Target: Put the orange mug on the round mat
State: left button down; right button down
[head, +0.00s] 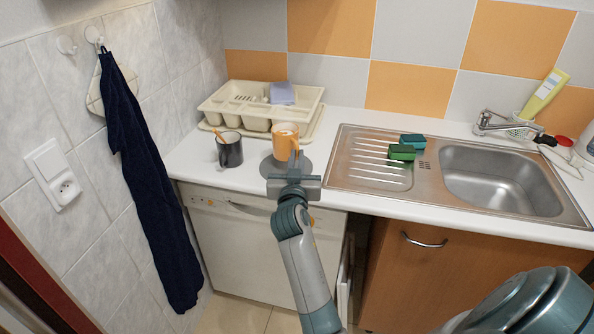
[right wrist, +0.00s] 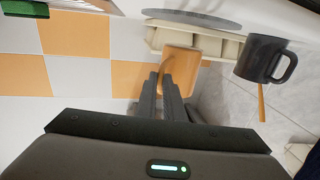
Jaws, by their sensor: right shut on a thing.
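The orange mug (head: 284,140) is upright at the left part of the counter in the head view. It also shows in the right wrist view (right wrist: 184,66), which is upside down. My right gripper (head: 292,160) is shut on the mug from the front, seemingly at its handle; its fingers (right wrist: 165,95) partly hide the mug. The round grey mat (head: 266,164) lies on the counter under the mug and gripper, partly covered by my gripper. In the right wrist view a gap shows between the mug and the mat (right wrist: 190,19), so the mug seems held above it. My left gripper is not in view.
A dark grey mug (head: 230,152) with a spoon stands close left of the mat. A cream dish rack (head: 240,112) is behind. The steel sink (head: 345,165) with green sponges (head: 402,152) is to the right. A dark towel (head: 140,160) hangs at the left.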

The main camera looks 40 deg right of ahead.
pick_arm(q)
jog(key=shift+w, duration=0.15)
pick_arm(e)
jog(key=shift+r, duration=0.1)
notch_tip(320, 180, down, 3)
jog(key=shift+f, duration=0.4)
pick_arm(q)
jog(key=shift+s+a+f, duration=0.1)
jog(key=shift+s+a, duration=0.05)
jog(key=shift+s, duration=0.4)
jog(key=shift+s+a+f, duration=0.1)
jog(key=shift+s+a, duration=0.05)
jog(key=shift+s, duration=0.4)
pick_arm(e)
jog(key=shift+f, duration=0.1)
